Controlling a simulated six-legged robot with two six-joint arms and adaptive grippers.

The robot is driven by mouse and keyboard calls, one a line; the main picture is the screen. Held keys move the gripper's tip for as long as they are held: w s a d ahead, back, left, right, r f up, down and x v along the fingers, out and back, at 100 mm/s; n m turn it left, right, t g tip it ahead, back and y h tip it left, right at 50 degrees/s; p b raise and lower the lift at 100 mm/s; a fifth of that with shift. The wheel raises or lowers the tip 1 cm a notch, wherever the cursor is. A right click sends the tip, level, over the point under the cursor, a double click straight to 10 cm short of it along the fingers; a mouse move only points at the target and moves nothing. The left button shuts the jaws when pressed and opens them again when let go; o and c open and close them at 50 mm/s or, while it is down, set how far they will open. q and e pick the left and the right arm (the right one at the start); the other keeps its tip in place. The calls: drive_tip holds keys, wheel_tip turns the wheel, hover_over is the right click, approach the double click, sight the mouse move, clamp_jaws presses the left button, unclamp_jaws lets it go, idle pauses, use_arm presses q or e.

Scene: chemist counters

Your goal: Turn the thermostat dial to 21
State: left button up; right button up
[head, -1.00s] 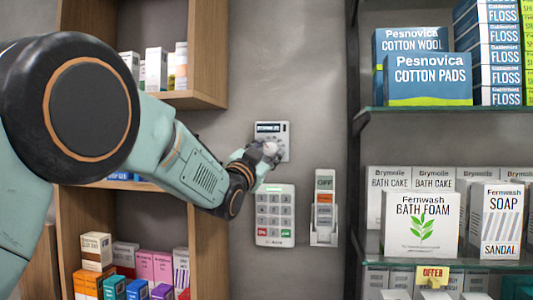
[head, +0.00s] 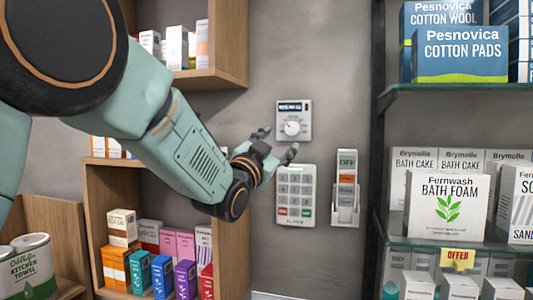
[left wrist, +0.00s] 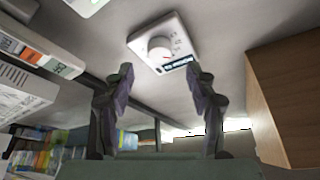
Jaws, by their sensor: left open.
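The thermostat (head: 294,120) is a white square plate on the grey wall, with a dark display on top and a round white dial (head: 292,128) below it. The dial's mark is too small to read against the scale. In the left wrist view the thermostat (left wrist: 172,36) and its dial (left wrist: 159,48) lie beyond the fingertips. My left gripper (head: 276,146) is open and empty, below and to the left of the dial, apart from it. In the left wrist view its two fingers (left wrist: 160,85) are spread. My right gripper is not in view.
A white alarm keypad (head: 295,194) is on the wall just below the thermostat, close to my gripper. Wooden shelves (head: 228,45) stand left and glass shelves (head: 440,88) right, both stocked with boxes.

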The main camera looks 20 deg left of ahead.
use_arm(q)
drive_tip(key=shift+v, duration=2.8)
drive_tip(key=shift+s, duration=0.15)
drive_tip(key=shift+a, duration=0.1)
